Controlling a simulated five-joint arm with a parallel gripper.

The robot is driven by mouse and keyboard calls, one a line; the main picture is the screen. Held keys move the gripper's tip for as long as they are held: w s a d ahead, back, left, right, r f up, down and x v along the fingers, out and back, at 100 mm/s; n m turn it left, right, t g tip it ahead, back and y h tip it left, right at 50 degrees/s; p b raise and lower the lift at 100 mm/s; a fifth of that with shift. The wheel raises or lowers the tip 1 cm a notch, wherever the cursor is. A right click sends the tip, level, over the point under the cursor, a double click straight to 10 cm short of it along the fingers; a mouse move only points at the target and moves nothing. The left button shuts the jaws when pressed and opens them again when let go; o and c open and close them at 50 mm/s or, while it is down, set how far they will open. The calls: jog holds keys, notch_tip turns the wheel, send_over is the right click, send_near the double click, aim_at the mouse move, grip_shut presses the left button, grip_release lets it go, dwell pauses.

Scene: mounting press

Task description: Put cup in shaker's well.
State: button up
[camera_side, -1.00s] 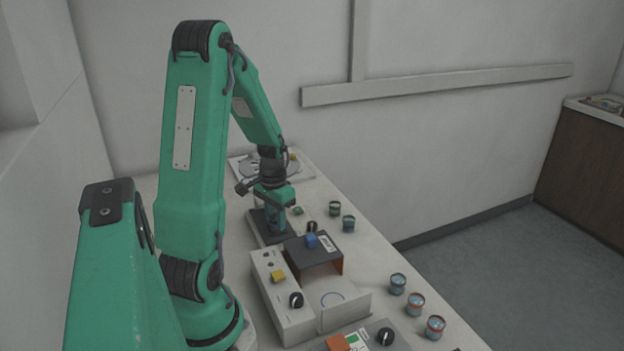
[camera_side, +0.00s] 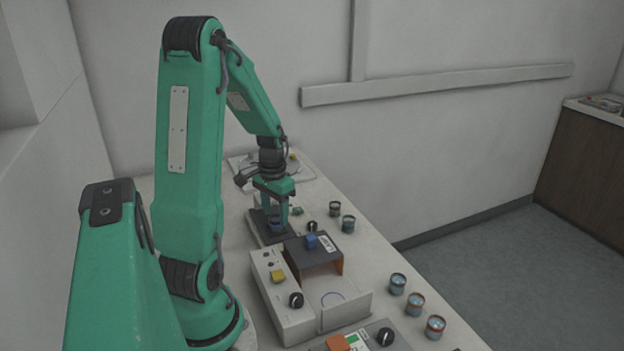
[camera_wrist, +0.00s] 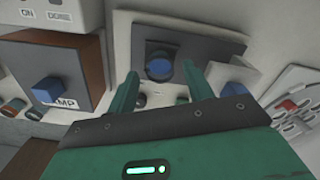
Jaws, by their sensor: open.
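The shaker is a dark slab (camera_side: 259,232) on the bench, under my gripper (camera_side: 276,217). A blue cup (camera_side: 277,227) stands upright on it between my fingertips. My gripper (camera_wrist: 159,78) is open, with one finger on each side of the cup and a gap visible on both sides.
A box with a dark hood and blue button (camera_side: 311,241) stands in front of the shaker. Two cups (camera_side: 348,223) stand to the right of the shaker, and three more (camera_side: 415,304) stand near the bench's right edge. A plate with a round disc (camera_side: 246,167) lies behind.

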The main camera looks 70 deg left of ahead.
notch_tip(320, 180, up, 10)
jog(key=shift+f, duration=0.2)
dwell(0.7)
jog(key=d+r+m+t, duration=0.2)
jog(key=d+r, duration=0.2)
jog(key=d, duration=0.9)
jog(key=d+r+m+t, duration=0.2)
jog(key=d+r+t, duration=0.1)
jog(key=d, duration=1)
jog(key=shift+d+r+m+t, duration=0.25)
jog(key=shift+r+m+t, duration=0.05)
jog(key=shift+r, duration=0.25)
